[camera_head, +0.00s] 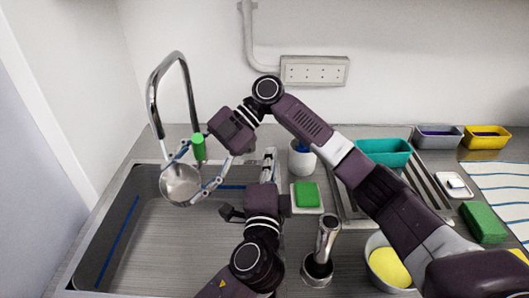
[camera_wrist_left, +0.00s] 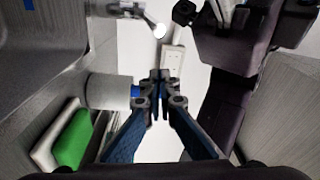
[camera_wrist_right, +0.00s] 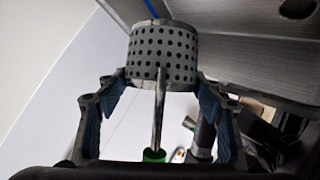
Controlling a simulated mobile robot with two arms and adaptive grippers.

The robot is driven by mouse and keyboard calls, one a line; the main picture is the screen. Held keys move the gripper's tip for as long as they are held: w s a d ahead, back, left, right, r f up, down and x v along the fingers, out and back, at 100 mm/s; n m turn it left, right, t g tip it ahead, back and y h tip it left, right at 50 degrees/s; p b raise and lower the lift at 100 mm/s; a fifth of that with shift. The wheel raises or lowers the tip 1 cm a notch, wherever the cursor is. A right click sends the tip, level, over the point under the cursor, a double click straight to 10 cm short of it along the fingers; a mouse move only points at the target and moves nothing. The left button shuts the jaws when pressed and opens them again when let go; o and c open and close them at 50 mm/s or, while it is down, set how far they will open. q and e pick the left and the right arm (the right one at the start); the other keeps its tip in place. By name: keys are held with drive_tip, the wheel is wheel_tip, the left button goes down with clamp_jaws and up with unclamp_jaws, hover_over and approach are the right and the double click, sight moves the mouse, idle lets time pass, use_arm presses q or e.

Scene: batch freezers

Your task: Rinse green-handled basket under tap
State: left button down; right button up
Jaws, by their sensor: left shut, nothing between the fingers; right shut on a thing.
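The green-handled basket (camera_head: 180,186) is a small perforated metal cup on a thin rod with a green handle (camera_head: 198,147). It is over the far left part of the sink (camera_head: 150,225), just below the spout of the tap (camera_head: 178,58). No water stream can be made out. My right gripper (camera_head: 186,178) is shut on the basket, its fingers on both sides, as the basket (camera_wrist_right: 163,52) also shows in the right wrist view. My left gripper (camera_head: 269,153) is shut and empty beside the sink's right edge; its fingertips (camera_wrist_left: 160,82) meet in the left wrist view.
A white cup (camera_head: 301,160) and a green sponge (camera_head: 307,194) on a white dish stand right of the sink. The sink floor is clear.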

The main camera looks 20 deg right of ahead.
use_arm(q)
drive_tip(key=a+v, duration=0.1)
drive_tip(key=v, duration=0.6)
drive_tip(key=shift+w, duration=0.2)
drive_tip(key=c, duration=2.5)
unclamp_jaws()
drive_tip(key=shift+s+a+r, duration=0.1)
drive_tip(key=shift+s, duration=0.1)
drive_tip(key=o, duration=0.5)
drive_tip(key=shift+w+m, duration=0.2)
drive_tip(key=shift+m, duration=0.4)
drive_tip(key=w+m+y, duration=0.1)
drive_tip(key=w+m, duration=0.2)
drive_tip(key=w, duration=0.2)
drive_tip(key=w+d+f+m+y, duration=0.1)
drive_tip(key=w+m+y, duration=0.1)
drive_tip(key=w, duration=0.3)
drive_tip(key=w+d+m+t+y, duration=0.1)
drive_tip(key=w+m+y, duration=0.1)
drive_tip(key=w, duration=0.3)
drive_tip(key=shift+f+m, duration=0.15)
drive_tip(key=shift+m, duration=0.75)
clamp_jaws()
